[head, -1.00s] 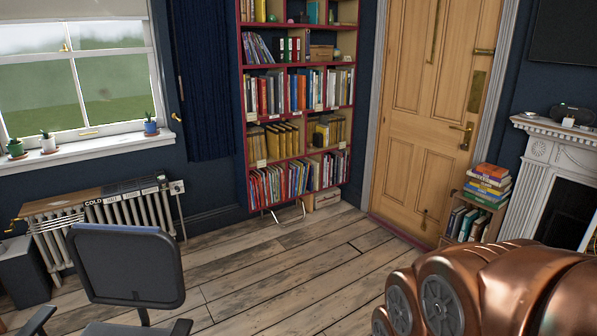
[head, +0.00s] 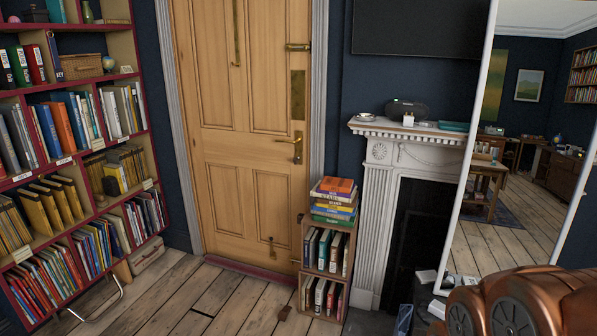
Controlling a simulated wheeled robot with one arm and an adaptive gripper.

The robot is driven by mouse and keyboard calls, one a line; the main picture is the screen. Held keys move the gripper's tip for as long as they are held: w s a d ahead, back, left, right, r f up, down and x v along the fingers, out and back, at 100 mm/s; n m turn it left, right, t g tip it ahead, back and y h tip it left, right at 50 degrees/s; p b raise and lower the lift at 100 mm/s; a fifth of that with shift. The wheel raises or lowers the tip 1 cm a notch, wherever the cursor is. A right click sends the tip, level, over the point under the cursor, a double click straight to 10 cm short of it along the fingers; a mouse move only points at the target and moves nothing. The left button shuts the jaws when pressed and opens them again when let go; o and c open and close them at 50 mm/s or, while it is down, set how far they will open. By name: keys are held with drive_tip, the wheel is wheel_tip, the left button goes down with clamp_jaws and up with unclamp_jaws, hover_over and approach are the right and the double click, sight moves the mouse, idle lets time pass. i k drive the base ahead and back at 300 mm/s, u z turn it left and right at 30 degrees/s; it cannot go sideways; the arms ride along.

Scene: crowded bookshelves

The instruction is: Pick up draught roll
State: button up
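My gripper is not in view; only copper-coloured parts of my arm show at the bottom right.
A full bookshelf (head: 104,143) stands at the left. A small wooden crate (head: 302,262) of books stands beside the door, with stacked books (head: 334,202) on top. A white fireplace (head: 378,185) and a large mirror (head: 520,190) are at the right. Floorboards before the door are mostly clear.

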sight(234, 266)
drive_tip(key=z, duration=0.1)
drive_tip(key=i, duration=1.75)
drive_tip(key=u, duration=0.55)
drive_tip(key=i, duration=1)
drive_tip(key=u, duration=1.2)
drive_tip(key=i, duration=0.75)
drive_tip(key=u, duration=0.5)
